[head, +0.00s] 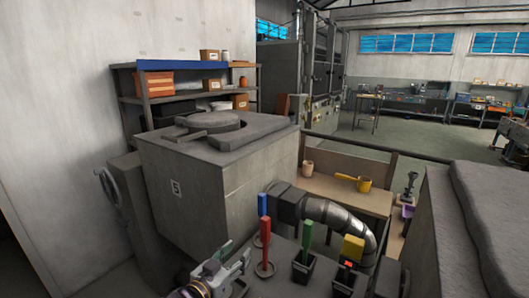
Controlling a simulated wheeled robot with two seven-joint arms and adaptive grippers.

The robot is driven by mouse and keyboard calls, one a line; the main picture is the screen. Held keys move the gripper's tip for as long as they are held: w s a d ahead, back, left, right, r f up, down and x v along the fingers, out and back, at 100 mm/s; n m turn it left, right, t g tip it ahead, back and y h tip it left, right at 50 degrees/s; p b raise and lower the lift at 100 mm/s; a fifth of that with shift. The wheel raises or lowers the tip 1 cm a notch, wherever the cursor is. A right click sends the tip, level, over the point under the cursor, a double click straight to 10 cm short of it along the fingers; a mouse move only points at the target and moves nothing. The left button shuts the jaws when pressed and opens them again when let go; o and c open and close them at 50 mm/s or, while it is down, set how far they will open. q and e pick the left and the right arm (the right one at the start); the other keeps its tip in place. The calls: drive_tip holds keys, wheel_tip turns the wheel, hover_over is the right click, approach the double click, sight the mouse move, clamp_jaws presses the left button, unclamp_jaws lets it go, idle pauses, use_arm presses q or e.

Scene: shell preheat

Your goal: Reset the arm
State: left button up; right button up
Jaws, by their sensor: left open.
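My left gripper (232,263) is at the bottom middle of the head view, in front of the grey block furnace marked 5 (215,195). Its fingers are apart and I see nothing between them. It is just left of a red-handled tool (265,240) standing upright on a dark surface; I cannot tell if they touch. My right gripper is not in view.
Blue (263,204), green (306,236) and yellow (353,248) handled tools stand upright nearby. A bent metal duct (345,225) runs behind them. A shelf holding boxes (152,84) stands behind the furnace. A yellow ladle (363,184) lies on a wooden bench (340,198).

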use_arm(q)
drive_tip(key=s+a+f+n+g+y, duration=0.1)
drive_tip(key=s+a+f+g+y, duration=0.1)
drive_tip(key=s+a+f+g, duration=0.45)
drive_tip(key=s+a+f+n+g+y, duration=0.1)
drive_tip(key=s+a+f+y, duration=0.3)
drive_tip(key=s, duration=0.5)
drive_tip(key=s+a+f+n+g+y, duration=0.1)
drive_tip(key=s+a+f+g, duration=0.2)
drive_tip(key=s+f, duration=0.45)
wheel_tip(320, 180, down, 33)
drive_tip(key=s+a+g, duration=0.2)
drive_tip(key=s+a+f, duration=0.3)
drive_tip(key=s+f, duration=0.6)
drive_tip(key=s, duration=0.1)
drive_tip(key=s+a+f+y, duration=0.1)
drive_tip(key=s+a+f, duration=0.3)
drive_tip(key=s+f, duration=0.6)
drive_tip(key=shift+s+f+g, duration=0.3)
drive_tip(key=shift+s+g, duration=0.05)
drive_tip(key=shift+s, duration=0.35)
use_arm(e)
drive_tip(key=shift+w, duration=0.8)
